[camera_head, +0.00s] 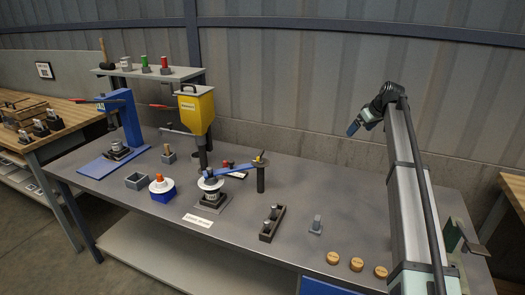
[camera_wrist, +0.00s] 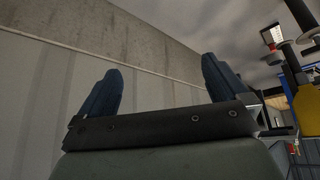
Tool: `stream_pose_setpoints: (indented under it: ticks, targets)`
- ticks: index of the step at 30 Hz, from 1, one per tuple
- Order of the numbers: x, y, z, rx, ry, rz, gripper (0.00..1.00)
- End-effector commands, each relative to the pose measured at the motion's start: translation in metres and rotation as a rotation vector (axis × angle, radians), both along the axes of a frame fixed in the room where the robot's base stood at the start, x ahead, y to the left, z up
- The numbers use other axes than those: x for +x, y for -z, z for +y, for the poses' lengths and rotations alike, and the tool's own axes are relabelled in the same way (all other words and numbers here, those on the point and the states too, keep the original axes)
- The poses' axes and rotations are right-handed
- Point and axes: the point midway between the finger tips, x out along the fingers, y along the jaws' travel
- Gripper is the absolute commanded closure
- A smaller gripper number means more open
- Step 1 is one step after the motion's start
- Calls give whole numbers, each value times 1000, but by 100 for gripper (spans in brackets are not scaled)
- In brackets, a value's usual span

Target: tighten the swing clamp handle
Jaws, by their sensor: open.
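The swing clamp (camera_head: 235,167) is a blue bar running from a dark upright post (camera_head: 260,180) to a white insulator piece (camera_head: 210,184) on a dark base. A small yellow-and-black part tops the post, and a small dark part sits at the bar's other end; I cannot tell which is the handle. My gripper (camera_head: 353,128) is raised at the right, well above the table and apart from the clamp. In the wrist view its two dark blue fingers (camera_wrist: 161,82) are spread with nothing between them. The clamp is not recognisable in that view.
A yellow hopper (camera_head: 196,109) on a dark column stands behind the clamp; it also shows in the wrist view (camera_wrist: 308,105). A blue press (camera_head: 130,125) stands left. A dark two-hole block (camera_head: 271,223), a grey block (camera_head: 316,224) and round wooden pieces (camera_head: 356,264) lie right of the clamp.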

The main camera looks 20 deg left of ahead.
Motion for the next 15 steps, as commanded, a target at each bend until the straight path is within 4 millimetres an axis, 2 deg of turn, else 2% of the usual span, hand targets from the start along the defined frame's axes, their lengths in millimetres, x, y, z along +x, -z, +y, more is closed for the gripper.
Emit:
stream_pose_setpoints:
  ticks: [1,3,8,15]
  targets:
    - [-4,-3,30,-31,-54,12,0]
    - [-15,-6,65,-78,-126,32,0]
    - [-43,-13,141,-186,-288,74,0]
    - [-97,-30,248,-343,-519,132,0]
